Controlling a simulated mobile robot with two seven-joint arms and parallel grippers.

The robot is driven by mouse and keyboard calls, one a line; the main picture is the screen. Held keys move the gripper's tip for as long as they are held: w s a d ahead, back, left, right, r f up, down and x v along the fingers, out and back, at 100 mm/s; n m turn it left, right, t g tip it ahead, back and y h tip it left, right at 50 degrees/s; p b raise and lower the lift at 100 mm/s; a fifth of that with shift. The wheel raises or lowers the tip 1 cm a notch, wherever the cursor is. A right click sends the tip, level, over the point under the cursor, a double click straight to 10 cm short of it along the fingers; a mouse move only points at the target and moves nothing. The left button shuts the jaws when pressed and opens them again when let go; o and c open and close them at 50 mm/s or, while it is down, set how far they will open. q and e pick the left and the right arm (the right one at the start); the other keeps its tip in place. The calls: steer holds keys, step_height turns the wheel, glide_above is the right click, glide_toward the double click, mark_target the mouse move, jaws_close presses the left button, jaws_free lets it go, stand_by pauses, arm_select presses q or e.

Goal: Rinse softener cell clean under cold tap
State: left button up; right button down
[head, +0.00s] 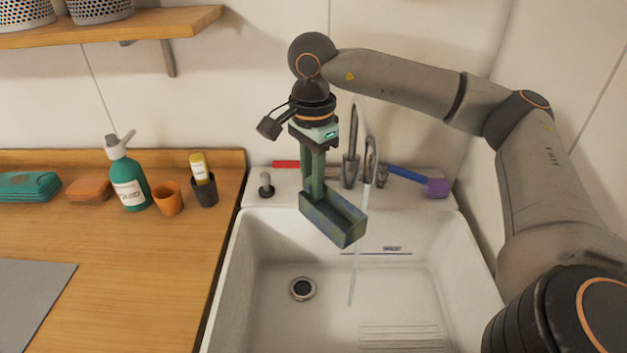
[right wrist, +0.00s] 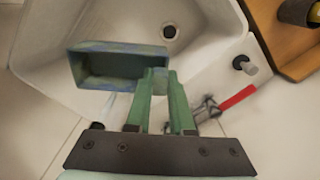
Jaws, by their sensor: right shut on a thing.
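The softener cell (head: 345,228) is an open-topped green box with bluish patches on its walls. It hangs tilted above the sink. My right gripper (head: 316,192) points down from above and is shut on one wall of the cell. The right wrist view shows the cell (right wrist: 118,66) beyond the green fingers (right wrist: 159,88), with its hollow inside visible. The tap (head: 370,160) is running. Its thin water stream (head: 353,275) falls close by the cell's right end; I cannot tell if it touches the cell. My left gripper is not in view.
The white sink (head: 270,325) has a drain (head: 302,289). A red lever (head: 286,164) and a blue lever (head: 405,174) flank the tap; a purple block (head: 437,187) is by the blue one. A soap bottle (head: 128,178) and orange cup (head: 168,198) stand on the left counter.

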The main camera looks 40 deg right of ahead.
steer(key=d, duration=0.1)
steer(key=s+d, duration=0.1)
steer(key=d, duration=0.3)
steer(key=shift+s, duration=0.4)
steer(key=shift+s+f+b, duration=0.1)
steer(key=shift+f+b, duration=0.05)
steer(key=shift+b, duration=0.15)
stand_by(0.9)
steer(key=a, duration=0.1)
steer(key=w+a, duration=0.1)
steer(key=a, duration=0.1)
steer(key=w+a, duration=0.1)
steer(key=a, duration=0.1)
steer(key=shift+p, duration=0.35)
steer(key=w+a+r+p, duration=0.1)
steer(key=a+r+p, duration=0.3)
steer(key=r, duration=0.2)
steer(key=shift+w+a+r, duration=0.2)
steer(key=shift+w+a, duration=0.15)
steer(key=shift+w, duration=0.05)
